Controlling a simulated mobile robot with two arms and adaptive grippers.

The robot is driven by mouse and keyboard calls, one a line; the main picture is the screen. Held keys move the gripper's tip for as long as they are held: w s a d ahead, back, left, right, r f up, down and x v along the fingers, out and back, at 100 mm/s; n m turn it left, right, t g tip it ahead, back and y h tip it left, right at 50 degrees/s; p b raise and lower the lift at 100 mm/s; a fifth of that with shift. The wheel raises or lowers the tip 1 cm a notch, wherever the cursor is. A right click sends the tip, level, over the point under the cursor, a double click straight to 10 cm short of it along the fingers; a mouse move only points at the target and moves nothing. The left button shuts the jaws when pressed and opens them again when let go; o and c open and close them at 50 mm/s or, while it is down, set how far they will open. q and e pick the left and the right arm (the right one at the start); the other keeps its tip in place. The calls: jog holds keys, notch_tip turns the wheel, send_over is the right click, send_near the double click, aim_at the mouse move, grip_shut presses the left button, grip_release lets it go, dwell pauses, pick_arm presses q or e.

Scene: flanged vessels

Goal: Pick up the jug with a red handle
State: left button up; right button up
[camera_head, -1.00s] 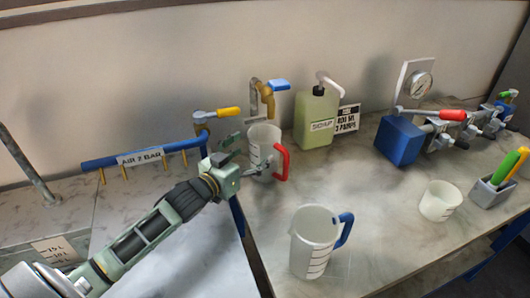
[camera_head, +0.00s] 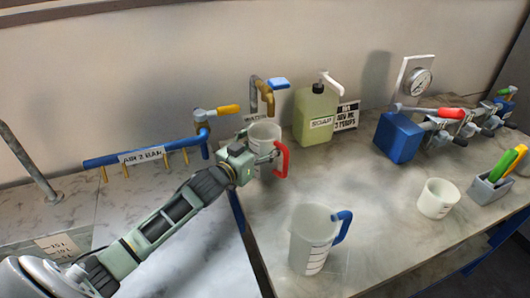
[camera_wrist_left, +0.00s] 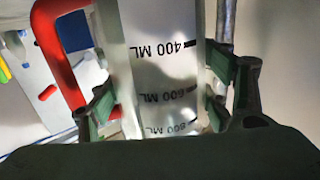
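The jug with a red handle (camera_head: 264,134) stands upright on the bench below a brass tap, its handle on the right. My left gripper (camera_head: 262,155) reaches it from the front left. In the left wrist view my left gripper (camera_wrist_left: 165,95) is open, with one finger on each side of the white jug body (camera_wrist_left: 160,60). The pads are very close to its walls; firm contact does not show. The red handle (camera_wrist_left: 60,55) lies outside the left finger. In the head view the far finger is hidden. My right gripper is not in view.
A white jug with a blue handle (camera_head: 312,238) stands in front. A green soap bottle (camera_head: 316,115) is close behind on the right. A blue air pipe (camera_head: 130,158) runs along the left. A white cup (camera_head: 438,198) stands on the right, with clear bench between.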

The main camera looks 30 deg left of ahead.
pick_arm(q)
jog(key=c, duration=0.9)
jog(key=shift+r, duration=0.1)
jog(key=shift+c, duration=1.2)
